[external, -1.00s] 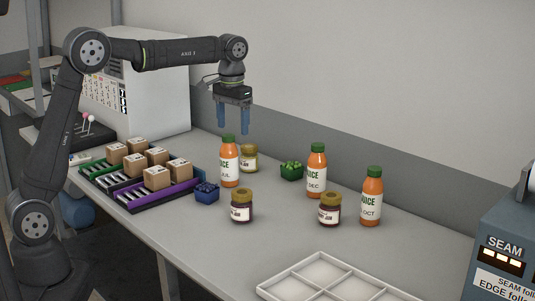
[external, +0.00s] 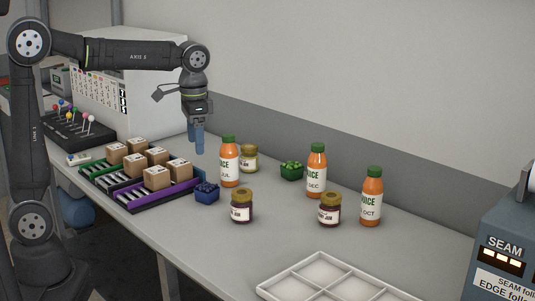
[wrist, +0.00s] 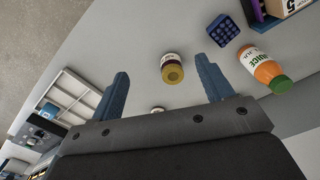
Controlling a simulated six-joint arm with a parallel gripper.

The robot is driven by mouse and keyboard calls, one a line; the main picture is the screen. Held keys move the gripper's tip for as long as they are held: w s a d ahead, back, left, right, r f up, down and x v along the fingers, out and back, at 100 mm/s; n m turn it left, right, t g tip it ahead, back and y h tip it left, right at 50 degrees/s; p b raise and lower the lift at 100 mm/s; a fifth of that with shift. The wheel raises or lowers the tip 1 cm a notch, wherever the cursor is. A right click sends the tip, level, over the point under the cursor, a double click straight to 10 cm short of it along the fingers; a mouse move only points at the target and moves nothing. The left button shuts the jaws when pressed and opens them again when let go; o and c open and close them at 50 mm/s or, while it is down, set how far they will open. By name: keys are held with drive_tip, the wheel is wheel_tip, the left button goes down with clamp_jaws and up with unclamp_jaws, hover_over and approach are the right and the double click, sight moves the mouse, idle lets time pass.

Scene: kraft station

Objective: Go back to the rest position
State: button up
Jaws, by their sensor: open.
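My gripper (external: 197,140) hangs above the table behind the cardboard boxes, with blue fingers pointing down. It also shows in the wrist view (wrist: 163,88), where its two fingers stand wide apart with nothing held between them. The table (external: 290,243) lies below it. A juice bottle (external: 229,165) stands upright to the right of the gripper in the external view. A jam jar (external: 249,160) stands just behind that bottle.
Cardboard boxes (external: 157,177) sit on coloured racks at left. Two more juice bottles (external: 317,173) (external: 371,198), jars (external: 241,207) (external: 330,210), a blue basket (external: 207,194) and a green basket (external: 291,172) stand apart. A white divided tray (external: 283,283) lies in front. A SEAM machine (external: 503,252) stands right.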

drive_tip(key=s+a+f+m, duration=0.2)
drive_tip(key=a+f, duration=0.1)
drive_tip(key=a, duration=0.2)
drive_tip(key=shift+s+a, duration=0.15)
drive_tip(key=shift+a, duration=0.1)
drive_tip(key=shift+f, duration=0.1)
